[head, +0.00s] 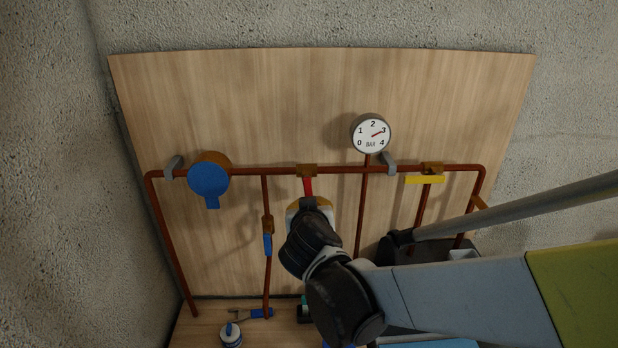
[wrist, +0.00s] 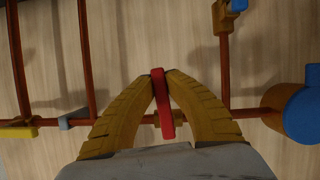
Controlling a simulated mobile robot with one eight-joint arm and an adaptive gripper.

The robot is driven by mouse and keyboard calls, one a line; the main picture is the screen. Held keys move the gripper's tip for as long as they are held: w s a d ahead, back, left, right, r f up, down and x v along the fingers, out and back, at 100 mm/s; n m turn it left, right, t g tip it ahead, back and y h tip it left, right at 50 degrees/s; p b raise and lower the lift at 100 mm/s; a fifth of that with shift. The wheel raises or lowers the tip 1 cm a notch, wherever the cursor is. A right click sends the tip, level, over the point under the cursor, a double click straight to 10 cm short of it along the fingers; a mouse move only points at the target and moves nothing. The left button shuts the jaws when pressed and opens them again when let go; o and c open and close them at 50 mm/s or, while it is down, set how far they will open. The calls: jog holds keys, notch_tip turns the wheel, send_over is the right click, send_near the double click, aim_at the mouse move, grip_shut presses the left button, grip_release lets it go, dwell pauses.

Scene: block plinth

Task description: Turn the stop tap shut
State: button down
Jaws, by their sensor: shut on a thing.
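The red lever (head: 308,186) of a tap with a brass body (head: 307,170) hangs down from the horizontal copper pipe in the head view. In the wrist view the red lever (wrist: 162,103) stands between the two yellow fingers of my gripper (wrist: 161,76). The fingers close on it near its free end. In the head view my gripper (head: 309,204) is just below the brass body, and hides the lever's lower part. The lever points across the horizontal pipe, about square to it.
A pressure gauge (head: 370,133) reads about 3. A blue round fitting (head: 208,180) is at left, a blue lever (head: 268,244) below the pipe, and a yellow handle (head: 425,180) at right. A blue and white container (head: 231,335) and tools lie on the shelf.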

jog(key=shift+a+m, duration=0.35)
jog(key=shift+m, duration=0.05)
jog(key=shift+y, duration=0.3)
jog(key=c, duration=1.4)
grip_release()
jog(key=shift+w, duration=0.1)
jog(key=v, duration=1.2)
